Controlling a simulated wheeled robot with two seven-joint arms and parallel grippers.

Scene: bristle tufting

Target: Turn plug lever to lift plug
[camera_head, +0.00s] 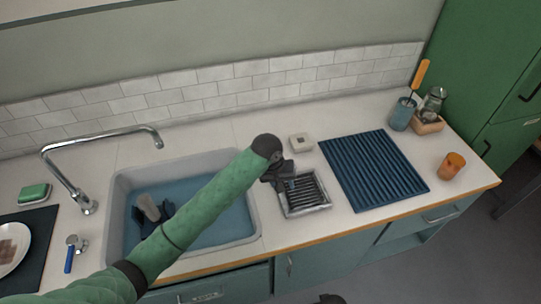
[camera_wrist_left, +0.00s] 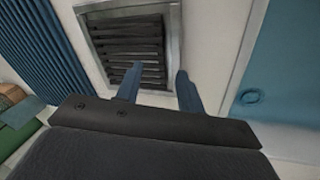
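The plug lever (camera_head: 69,261), a chrome fitting with a blue handle, sits on the counter left of the sink in the head view. The sink (camera_head: 256,215) holds blue water. My left gripper (camera_head: 281,177) is far right of the lever, over a metal-framed tray with dark slats (camera_head: 321,207). In the left wrist view its two blue fingers (camera_wrist_left: 158,82) are apart with nothing held, near the tray (camera_wrist_left: 178,40).
My left arm crosses over the sink. A plate (camera_head: 12,250) lies left of the lever. A ridged blue mat (camera_head: 375,170) and an orange cup (camera_head: 452,165) are at the right.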

